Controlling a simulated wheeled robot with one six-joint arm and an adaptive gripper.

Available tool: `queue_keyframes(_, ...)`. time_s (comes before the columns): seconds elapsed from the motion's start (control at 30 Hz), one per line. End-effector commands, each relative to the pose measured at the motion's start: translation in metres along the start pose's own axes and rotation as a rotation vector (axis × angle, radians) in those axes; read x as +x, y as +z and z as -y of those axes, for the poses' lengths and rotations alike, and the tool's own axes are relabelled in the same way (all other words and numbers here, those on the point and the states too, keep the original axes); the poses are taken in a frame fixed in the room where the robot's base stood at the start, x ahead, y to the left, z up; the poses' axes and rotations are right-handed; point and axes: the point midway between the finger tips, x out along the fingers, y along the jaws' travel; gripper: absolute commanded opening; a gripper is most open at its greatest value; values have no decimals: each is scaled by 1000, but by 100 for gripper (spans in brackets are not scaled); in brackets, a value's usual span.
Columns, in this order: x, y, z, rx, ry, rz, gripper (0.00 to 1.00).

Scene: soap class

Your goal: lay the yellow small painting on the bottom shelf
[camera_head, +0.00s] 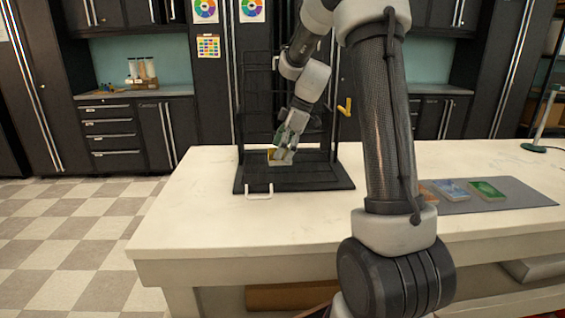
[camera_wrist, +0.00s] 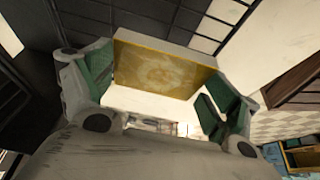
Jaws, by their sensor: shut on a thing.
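The yellow small painting (camera_wrist: 163,68) is a thin block with a yellow patterned face and pale edges. It sits between the green-padded fingers of my gripper (camera_wrist: 164,88) in the wrist view. My gripper (camera_head: 287,145) is shut on it. In the head view only a small yellow part of the painting (camera_head: 271,156) shows beside the fingers. A black wire rack stands on the table, and its bottom shelf (camera_head: 315,180) is a flat dark tray. My gripper is inside the rack's outline, low over the bottom shelf. Contact between painting and shelf cannot be told.
The white table (camera_head: 200,215) is bare left of the rack. A white label holder (camera_head: 259,192) is at the shelf's front edge. On the right, a grey mat (camera_head: 530,193) bears several small paintings, including a blue one (camera_head: 453,190) and a green one (camera_head: 487,190).

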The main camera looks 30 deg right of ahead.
Motion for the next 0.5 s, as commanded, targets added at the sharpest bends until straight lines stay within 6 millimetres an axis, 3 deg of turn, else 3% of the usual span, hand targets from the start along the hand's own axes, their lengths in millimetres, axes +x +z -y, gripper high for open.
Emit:
queue_keyframes(0.3, 35, 15, 0, 1, -2, 0, 68)
queue_keyframes(0.5, 38, 16, 0, 0, 1, 0, 68)
